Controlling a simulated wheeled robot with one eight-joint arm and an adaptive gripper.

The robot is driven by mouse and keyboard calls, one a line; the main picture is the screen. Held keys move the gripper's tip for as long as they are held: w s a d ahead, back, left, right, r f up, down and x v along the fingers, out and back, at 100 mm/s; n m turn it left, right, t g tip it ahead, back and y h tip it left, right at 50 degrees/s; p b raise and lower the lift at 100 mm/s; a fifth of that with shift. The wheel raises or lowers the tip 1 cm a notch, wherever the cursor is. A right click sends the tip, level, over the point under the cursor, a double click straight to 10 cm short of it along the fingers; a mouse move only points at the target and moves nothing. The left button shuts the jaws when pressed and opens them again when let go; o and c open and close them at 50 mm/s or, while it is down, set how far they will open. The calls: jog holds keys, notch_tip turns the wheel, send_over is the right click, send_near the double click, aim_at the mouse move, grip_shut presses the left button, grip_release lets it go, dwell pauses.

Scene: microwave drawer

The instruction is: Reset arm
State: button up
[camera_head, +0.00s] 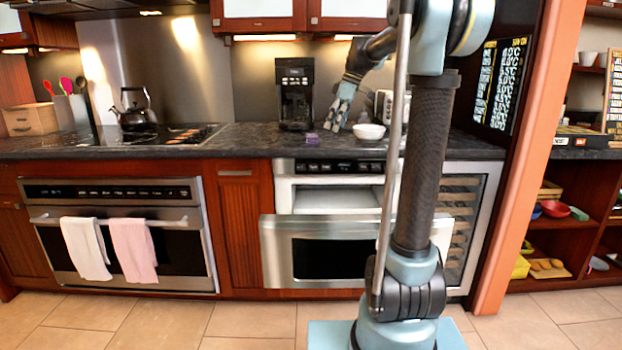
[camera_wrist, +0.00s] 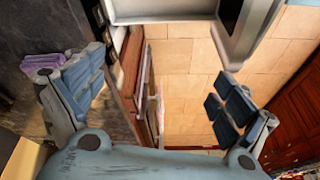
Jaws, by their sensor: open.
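My gripper (camera_head: 338,114) is over the dark countertop in the head view, pointing down, between the coffee maker and a white bowl. In the wrist view my gripper (camera_wrist: 155,105) shows its two fingers spread wide with nothing between them. The microwave drawer (camera_head: 330,250) is pulled out from its cabinet, and its open cavity shows above the front. Part of the pale drawer (camera_wrist: 165,8) shows at the top of the wrist view. A small purple item (camera_head: 312,137) lies on the counter beside my gripper, and it also shows in the wrist view (camera_wrist: 42,64), outside the left finger.
A black coffee maker (camera_head: 295,94) and a white bowl (camera_head: 369,131) stand on the counter (camera_head: 235,140) close to my gripper. A kettle (camera_head: 135,108) sits on the stove at left. An orange post (camera_head: 530,160) rises at right. The tiled floor (camera_head: 170,320) in front is clear.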

jog(key=s+d+f+m+h, duration=0.1)
jog(key=s+d+f+m, duration=0.1)
jog(key=s+f, duration=0.4)
jog(key=s+d+f+m+t+h, duration=0.1)
jog(key=s+d+f+m, duration=0.2)
jog(key=s, duration=1)
jog(key=s+d+f+m, duration=0.2)
jog(key=s+f+m, duration=0.3)
jog(key=s+f, duration=0.3)
jog(key=shift+s+d+f+m+h, duration=0.3)
jog(key=shift+s+d+f+h, duration=0.1)
jog(key=shift+s, duration=0.25)
jog(key=s+d+f+m+h, duration=0.1)
jog(key=s+f+m, duration=0.3)
jog(key=s+f, duration=0.4)
notch_tip(320, 180, down, 3)
jog(key=shift+s+d+r+t, duration=0.2)
jog(key=shift+d+t, duration=0.2)
jog(key=shift+d, duration=0.35)
jog(key=shift+w+f, duration=0.2)
jog(key=shift+w, duration=0.3)
